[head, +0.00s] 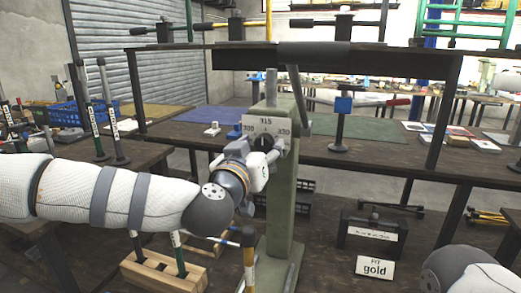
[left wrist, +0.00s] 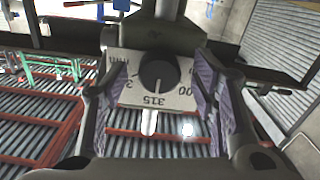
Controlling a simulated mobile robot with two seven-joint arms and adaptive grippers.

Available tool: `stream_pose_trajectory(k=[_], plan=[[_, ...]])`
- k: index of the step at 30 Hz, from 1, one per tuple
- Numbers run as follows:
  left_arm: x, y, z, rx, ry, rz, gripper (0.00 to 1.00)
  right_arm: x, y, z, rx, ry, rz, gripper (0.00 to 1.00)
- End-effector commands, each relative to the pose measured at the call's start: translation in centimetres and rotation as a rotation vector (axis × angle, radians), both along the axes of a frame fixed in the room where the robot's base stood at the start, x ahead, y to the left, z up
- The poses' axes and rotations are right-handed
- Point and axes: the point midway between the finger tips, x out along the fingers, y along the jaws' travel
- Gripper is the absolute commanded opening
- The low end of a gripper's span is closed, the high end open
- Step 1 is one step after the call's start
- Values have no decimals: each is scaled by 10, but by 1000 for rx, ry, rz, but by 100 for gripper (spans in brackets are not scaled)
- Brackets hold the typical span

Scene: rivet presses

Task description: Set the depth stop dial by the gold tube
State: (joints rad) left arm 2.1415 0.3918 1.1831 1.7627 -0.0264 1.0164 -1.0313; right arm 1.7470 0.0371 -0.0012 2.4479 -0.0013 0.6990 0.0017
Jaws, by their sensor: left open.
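The depth stop dial shows as a dark round knob (left wrist: 158,75) on a pale plate marked 315 in the left wrist view. In the head view the plate (head: 262,125) reads 300, 315 and 330 on the green press column (head: 283,200). My left gripper (left wrist: 158,97) is open, its fingers either side of the knob with visible gaps. In the head view the gripper (head: 263,150) is at the plate and partly hides the knob. A tube with a gold band (head: 249,262) stands left of the column's base. A card reading "FIT gold" (head: 375,268) stands right.
A wooden rack (head: 160,270) with upright tubes stands below my left arm. A black box (head: 372,235) sits behind the card. The press lever (head: 298,95) rises above the dial, and a shelf edge (head: 220,46) crosses above. My right arm shows at lower right.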

Motion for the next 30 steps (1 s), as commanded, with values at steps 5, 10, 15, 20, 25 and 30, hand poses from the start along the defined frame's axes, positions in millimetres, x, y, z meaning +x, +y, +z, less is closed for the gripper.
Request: stream_pose_trajectory(k=[5, 10, 15, 20, 25, 30], plan=[[0, 0, 1, 0, 0, -1, 53, 0, 0, 0, 0, -1, 0, 38], [0, 0, 1, 0, 0, -1, 19, 0, 0, 0, 0, -1, 0, 38], [0, 0, 1, 0, 0, -1, 5, 0, 0, 0, 0, -1, 0, 38], [-1, 0, 2, -13, 3, -1, 5, 2, 0, 3, 0, -8, 0, 38], [-1, 0, 6, -74, 19, -1, 5, 10, 0, 11, 0, -34, 0, 38], [-2, -1, 7, -189, 56, -2, 5, 21, 0, 21, 0, -71, -1, 38]])
